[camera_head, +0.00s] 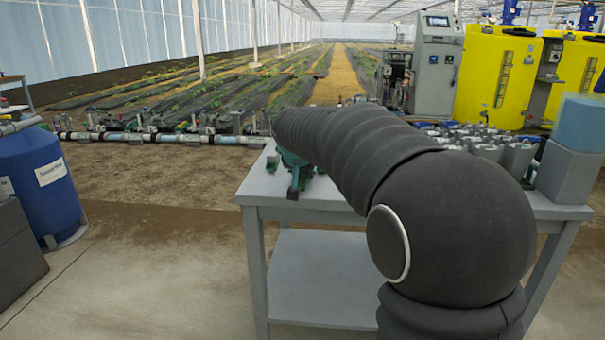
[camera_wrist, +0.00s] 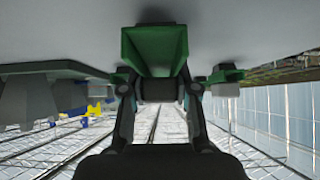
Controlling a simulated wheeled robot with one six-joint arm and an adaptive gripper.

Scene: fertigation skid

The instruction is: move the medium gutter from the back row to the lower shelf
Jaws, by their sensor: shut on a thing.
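My gripper (camera_wrist: 158,92) is shut on a green trough-shaped piece, which I take as the medium gutter (camera_wrist: 155,45), in the upside-down wrist view. The gutter lies close to the pale grey bench top; I cannot tell whether it touches. In the head view my dark arm hides most of this, and only dark green parts show at the bench's left end. The lower shelf (camera_head: 325,270) is a flat pale board under the bench (camera_head: 255,187), and its visible part is bare. Several grey pieces (camera_head: 490,148) stand at the bench's back right, partly hidden; I cannot tell their rows.
A grey block with a blue block (camera_head: 580,122) on it stands at the bench's right end. Bench legs flank the shelf. A blue drum (camera_head: 42,185) stands left. Yellow tanks (camera_head: 498,80) and a grey cabinet (camera_head: 437,70) stand behind. Floor left of the bench is clear.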

